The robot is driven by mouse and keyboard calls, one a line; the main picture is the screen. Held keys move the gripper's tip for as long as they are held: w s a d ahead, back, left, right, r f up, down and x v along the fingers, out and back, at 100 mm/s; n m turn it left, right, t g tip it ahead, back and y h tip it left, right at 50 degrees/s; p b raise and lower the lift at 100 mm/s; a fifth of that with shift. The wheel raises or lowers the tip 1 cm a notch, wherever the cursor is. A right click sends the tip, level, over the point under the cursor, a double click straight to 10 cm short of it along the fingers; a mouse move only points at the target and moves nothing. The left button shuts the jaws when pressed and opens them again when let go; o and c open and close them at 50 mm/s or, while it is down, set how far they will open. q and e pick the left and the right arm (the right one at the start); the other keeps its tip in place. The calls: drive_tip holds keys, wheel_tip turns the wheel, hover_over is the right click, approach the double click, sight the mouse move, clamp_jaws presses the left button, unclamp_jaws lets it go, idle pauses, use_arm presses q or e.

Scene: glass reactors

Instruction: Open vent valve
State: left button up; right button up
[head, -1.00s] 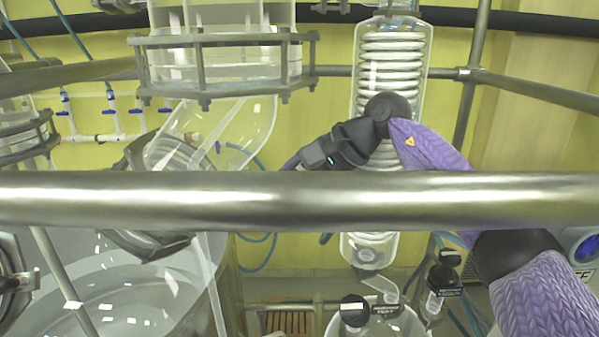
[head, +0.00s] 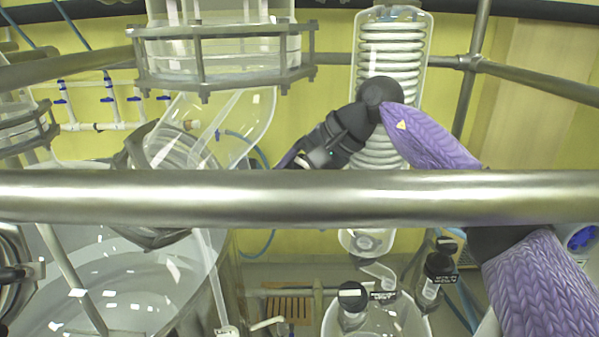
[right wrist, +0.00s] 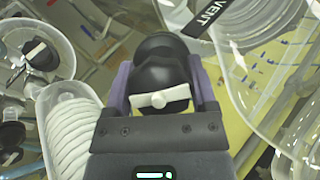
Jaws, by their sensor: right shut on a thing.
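The vent valve is a black knob (right wrist: 158,75) with a white bar handle (right wrist: 160,98) across it. It lies beside a black label reading VENT (right wrist: 208,18) in the right wrist view. My right gripper (right wrist: 160,90) is shut on the knob, with one purple finger on each side, and the white bar runs crosswise between them. In the head view my right gripper (head: 288,158) reaches down to the left, just above and behind the front rail. Its fingertips and the valve are largely hidden there. My left gripper is not in view.
A thick metal rail (head: 300,197) crosses the front of the head view. A glass coil condenser (head: 391,45) stands behind my right wrist. A large glass vessel (head: 110,290) is at lower left, and black-capped ports (head: 352,300) are below the rail.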

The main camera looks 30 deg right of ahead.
drive_tip(key=o, duration=1.2)
drive_tip(key=shift+c, duration=0.2)
drive_tip(key=shift+d+r, duration=0.2)
drive_tip(key=b+v, duration=0.2)
drive_tip(key=v, duration=0.7)
drive_tip(key=shift+s, duration=0.2)
drive_tip(key=shift+d+r, duration=0.1)
